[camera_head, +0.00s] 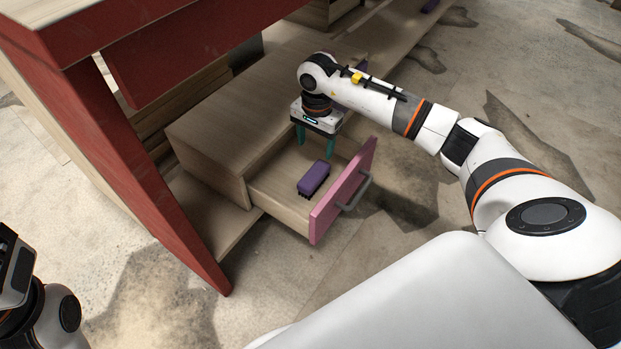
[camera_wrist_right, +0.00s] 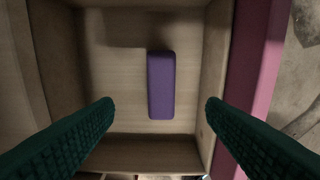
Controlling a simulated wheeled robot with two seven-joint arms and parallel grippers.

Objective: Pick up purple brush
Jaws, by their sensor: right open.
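The purple brush (camera_head: 313,178) lies bristles down on the floor of an open drawer (camera_head: 273,200) with a pink front (camera_head: 343,189). In the right wrist view the brush (camera_wrist_right: 161,85) lies ahead of and between the fingers, apart from both. My right gripper (camera_head: 316,150) points down over the back part of the drawer, behind the brush. Its two green fingers (camera_wrist_right: 160,108) are spread wide with nothing between them. My left arm shows at the lower left edge of the head view; its fingers are out of view.
The drawer walls and the pink front with its grey handle (camera_head: 354,195) surround the brush closely. The wooden cabinet top (camera_head: 225,130) lies left of the right gripper. A red panel (camera_head: 150,180) stands at the left. The floor in front is clear.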

